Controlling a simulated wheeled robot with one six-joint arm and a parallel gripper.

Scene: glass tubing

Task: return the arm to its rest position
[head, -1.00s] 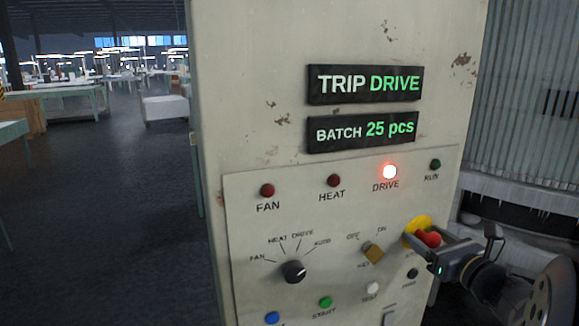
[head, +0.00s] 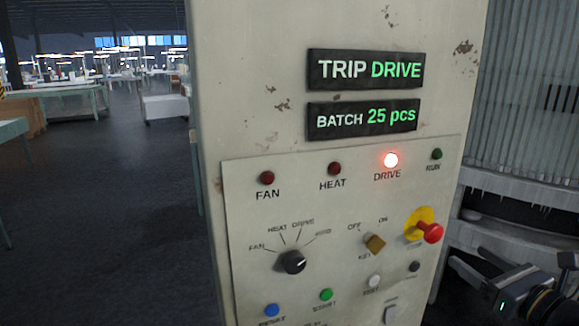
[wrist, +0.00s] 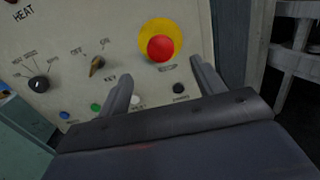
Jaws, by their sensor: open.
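My gripper (head: 468,256) is at the lower right of the head view, off the right edge of the control cabinet (head: 250,90). It is apart from the panel, with its jaws open and empty. In the wrist view my gripper (wrist: 160,82) shows two spread fingers in front of the panel. The red stop button (head: 432,232) on its yellow disc stands clear of my gripper; it also shows in the wrist view (wrist: 161,48), beyond the fingertips. Most of my arm is outside the head view.
The panel carries a rotary selector (head: 292,262), a key switch (head: 374,243), a blue button (head: 272,310) and a green button (head: 326,295). The red DRIVE lamp (head: 390,160) is lit. The display (head: 365,70) reads TRIP DRIVE. Ribbed machinery (head: 525,90) stands at right. Open floor (head: 100,220) lies left.

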